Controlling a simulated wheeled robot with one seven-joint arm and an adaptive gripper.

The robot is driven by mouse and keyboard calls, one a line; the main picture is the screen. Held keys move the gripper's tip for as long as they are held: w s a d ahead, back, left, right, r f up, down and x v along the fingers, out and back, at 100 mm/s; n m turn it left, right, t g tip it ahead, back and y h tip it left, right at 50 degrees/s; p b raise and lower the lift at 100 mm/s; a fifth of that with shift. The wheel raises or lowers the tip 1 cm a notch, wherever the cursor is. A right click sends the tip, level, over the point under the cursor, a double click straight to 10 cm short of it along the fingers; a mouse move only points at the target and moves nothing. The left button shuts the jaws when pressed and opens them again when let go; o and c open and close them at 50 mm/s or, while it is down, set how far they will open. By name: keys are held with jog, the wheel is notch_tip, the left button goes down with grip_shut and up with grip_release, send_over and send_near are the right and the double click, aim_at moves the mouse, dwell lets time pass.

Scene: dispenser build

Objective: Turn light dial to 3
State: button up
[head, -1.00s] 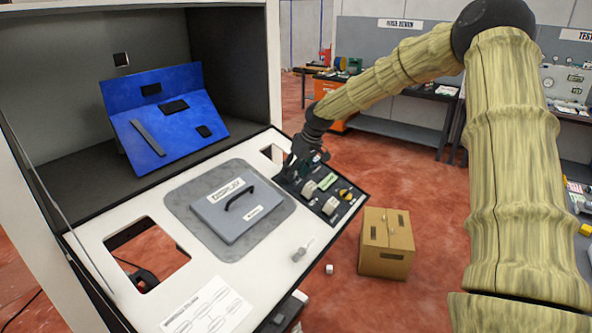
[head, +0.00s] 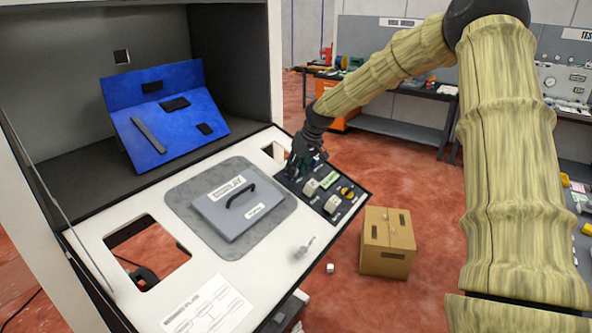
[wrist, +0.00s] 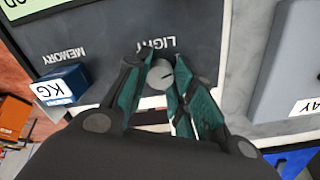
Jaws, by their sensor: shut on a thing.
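The light dial (wrist: 160,74) is a small round grey knob with a dark pointer line, beside the printed word LIGHT on the dark control panel (wrist: 112,30) in the wrist view. My gripper (wrist: 157,62) has its teal fingers closed on both sides of the dial. In the head view, my gripper (head: 304,166) is over the far-left corner of the control panel (head: 318,206) and hides the dial there. No scale numbers around the dial can be read.
Other knobs (head: 332,203) sit along the panel. The grey display lid (head: 238,210) lies left of the panel. A cardboard box (head: 387,245) stands on the floor to the right.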

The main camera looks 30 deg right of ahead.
jog(key=m+b, duration=0.1)
jog(key=m, duration=0.4)
jog(key=shift+m, duration=0.3)
jog(key=m, duration=0.5)
jog(key=shift+m, duration=0.3)
jog(key=m+p, duration=0.1)
jog(key=m, duration=0.4)
jog(key=shift+p, duration=0.3)
jog(key=m, duration=0.5)
jog(key=shift+m, duration=0.3)
jog(key=o, duration=1)
jog(key=shift+o, duration=0.2)
jog(key=shift+r, duration=0.1)
jog(key=v, duration=1.2)
